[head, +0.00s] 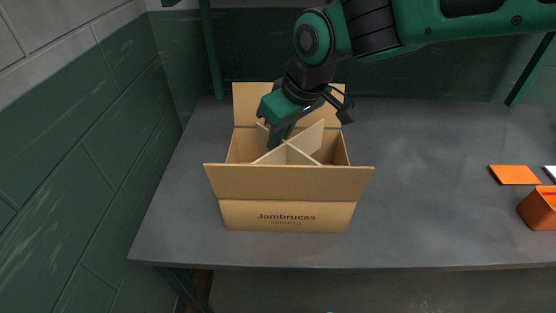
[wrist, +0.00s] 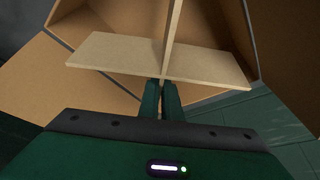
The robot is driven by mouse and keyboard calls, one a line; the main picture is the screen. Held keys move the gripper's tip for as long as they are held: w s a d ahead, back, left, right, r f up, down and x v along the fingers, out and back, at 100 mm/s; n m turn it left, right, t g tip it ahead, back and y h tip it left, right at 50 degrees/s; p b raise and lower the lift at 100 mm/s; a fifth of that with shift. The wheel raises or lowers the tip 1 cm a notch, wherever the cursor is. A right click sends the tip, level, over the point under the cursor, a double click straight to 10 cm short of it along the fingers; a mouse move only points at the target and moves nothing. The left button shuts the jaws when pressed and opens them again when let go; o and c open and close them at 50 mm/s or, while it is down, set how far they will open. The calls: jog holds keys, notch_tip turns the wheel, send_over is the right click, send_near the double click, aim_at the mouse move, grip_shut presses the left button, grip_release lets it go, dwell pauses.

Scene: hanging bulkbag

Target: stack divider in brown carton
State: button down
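The brown carton (head: 287,182) stands open on the grey table, its flaps spread and "Jambrucas" printed on its front. The divider (head: 301,143), two pale crossed panels, sits inside the carton at a skewed angle to the walls, its top edges near the rim. My gripper (head: 277,143) reaches down into the carton from the back. In the wrist view the two green fingers (wrist: 162,95) close on the edge of one divider panel (wrist: 120,55) near the crossing. How far the divider's lower edges are from the carton floor is hidden.
An orange flat piece (head: 514,175) and an orange bin (head: 540,207) lie at the right of the table (head: 430,190). A green wall stands close on the left. The table between carton and bin is clear.

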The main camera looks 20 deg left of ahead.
aim_at(278, 161)
jog(key=shift+f, duration=3.25)
jog(key=shift+f, duration=0.25)
jog(key=c, duration=2)
grip_release()
jog(key=shift+r, duration=0.4)
jog(key=v, duration=1.1)
jog(key=shift+s+d+r, duration=0.2)
jog(key=shift+r, duration=0.1)
